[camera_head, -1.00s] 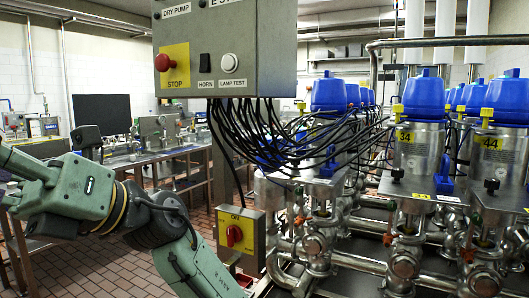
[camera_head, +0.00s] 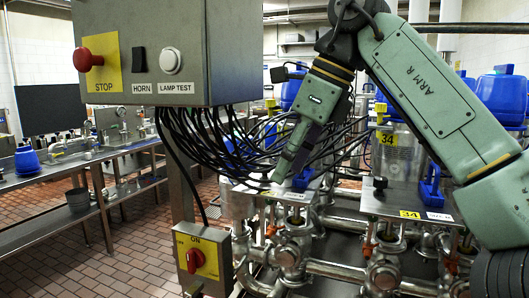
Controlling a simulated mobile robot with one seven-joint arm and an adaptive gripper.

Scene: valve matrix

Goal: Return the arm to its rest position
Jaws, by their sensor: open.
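My green arm reaches in from the lower right, bends at the upper right and points down to the left. My gripper (camera_head: 288,166) is at its end, in front of the black cables and above the nearest metal valve unit. I see nothing held in it; its narrow green tip stands out, but the other finger is hard to make out against the cables. Whether the tip touches the cables cannot be told.
A grey control box (camera_head: 150,52) hangs at the upper left, close to my arm. Black cables run from it to blue-topped valves labelled 34 (camera_head: 388,139). A yellow switch box (camera_head: 201,258) stands below. Steel benches (camera_head: 95,160) and open tiled floor (camera_head: 85,255) lie left.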

